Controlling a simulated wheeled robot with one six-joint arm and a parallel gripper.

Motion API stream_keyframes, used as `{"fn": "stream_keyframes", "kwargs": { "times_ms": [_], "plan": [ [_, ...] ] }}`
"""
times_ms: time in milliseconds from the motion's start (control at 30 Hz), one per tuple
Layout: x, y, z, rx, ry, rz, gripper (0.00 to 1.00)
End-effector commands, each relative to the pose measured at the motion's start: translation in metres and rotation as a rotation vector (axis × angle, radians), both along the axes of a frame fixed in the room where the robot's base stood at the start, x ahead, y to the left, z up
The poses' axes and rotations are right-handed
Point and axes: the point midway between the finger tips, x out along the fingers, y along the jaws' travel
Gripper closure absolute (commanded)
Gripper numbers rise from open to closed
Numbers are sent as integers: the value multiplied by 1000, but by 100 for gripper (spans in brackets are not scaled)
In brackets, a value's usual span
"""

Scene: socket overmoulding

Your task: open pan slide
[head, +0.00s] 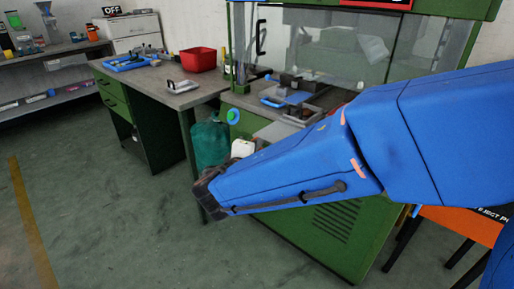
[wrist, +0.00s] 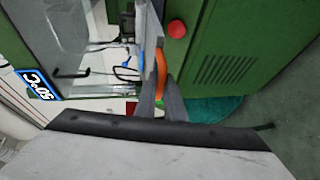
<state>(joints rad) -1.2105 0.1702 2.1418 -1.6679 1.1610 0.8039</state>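In the wrist view an orange curved handle (wrist: 162,66) stands at the end of a light grey plate (wrist: 152,30) by the green machine, probably the pan slide. The two grey fingers of my gripper (wrist: 160,92) lie on either side of the handle's lower part. I cannot tell whether they touch or clamp it. In the head view my blue arm hides the handle. A grey plate (head: 278,131) juts from the machine's front just behind the arm. The dark end of my arm (head: 208,190) shows there, but its fingers do not.
The green machine (head: 345,222) has a clear guard (head: 335,45) and a blue-handled part (head: 285,97) inside. A workbench (head: 165,88) with a red bin (head: 198,59) stands left. A green container (head: 209,143) is on the floor. The floor at left is free.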

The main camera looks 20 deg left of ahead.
Motion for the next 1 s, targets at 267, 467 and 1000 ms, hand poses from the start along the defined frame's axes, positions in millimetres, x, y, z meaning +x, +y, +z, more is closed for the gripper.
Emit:
{"fn": "stream_keyframes", "kwargs": {
  "times_ms": [267, 467, 1000],
  "plan": [
    [-26, 12, -1, 1, 1, 3, 100],
    [-61, 26, -1, 0, 1, 3, 100],
    [-118, 49, -1, -1, 1, 0, 100]
  ]
}}
